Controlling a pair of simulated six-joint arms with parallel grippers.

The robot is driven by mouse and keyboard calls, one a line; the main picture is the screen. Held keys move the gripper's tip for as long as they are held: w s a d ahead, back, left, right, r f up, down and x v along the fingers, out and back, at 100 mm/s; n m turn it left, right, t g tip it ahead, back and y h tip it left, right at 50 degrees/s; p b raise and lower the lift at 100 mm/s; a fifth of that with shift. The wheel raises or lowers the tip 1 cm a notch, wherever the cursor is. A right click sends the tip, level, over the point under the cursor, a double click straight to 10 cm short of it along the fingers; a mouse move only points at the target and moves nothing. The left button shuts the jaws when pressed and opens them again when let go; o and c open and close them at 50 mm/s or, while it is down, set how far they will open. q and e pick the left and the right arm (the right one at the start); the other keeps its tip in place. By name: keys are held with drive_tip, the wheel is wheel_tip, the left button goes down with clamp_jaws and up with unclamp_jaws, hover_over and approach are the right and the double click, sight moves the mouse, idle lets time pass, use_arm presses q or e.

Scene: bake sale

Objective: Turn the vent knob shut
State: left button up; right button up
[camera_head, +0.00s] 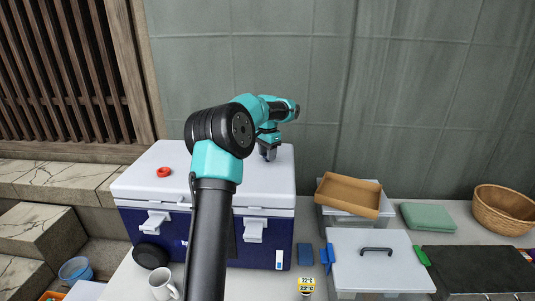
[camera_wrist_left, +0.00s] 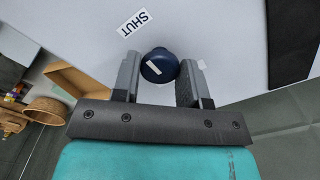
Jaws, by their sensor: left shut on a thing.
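The vent knob (camera_wrist_left: 160,67) is a round dark blue knob with a white stripe, on the white lid of the cooler (camera_head: 210,185). In the left wrist view my left gripper (camera_wrist_left: 160,78) has its two fingers on either side of the knob and is shut on it. The white stripe lies slantwise on the knob's left part. A white label reading SHUT (camera_wrist_left: 133,23) is on the lid beside the knob, up and to the left. In the head view my left gripper (camera_head: 267,152) points down at the lid's back right, and the knob is hidden there. My right gripper is in neither view.
A red ring-shaped piece (camera_head: 164,172) sits on the lid's left. Right of the cooler are a brown tray (camera_head: 348,194), a lidded clear box (camera_head: 375,260), a green cloth (camera_head: 428,217) and a wicker basket (camera_head: 505,210). A white mug (camera_head: 162,284) stands in front.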

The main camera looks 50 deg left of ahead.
use_arm(q)
drive_tip(key=o, duration=0.9)
drive_tip(key=shift+r, duration=0.15)
wheel_tip(320, 180, up, 17)
drive_tip(key=shift+r, duration=0.1)
idle(0.4)
idle(0.4)
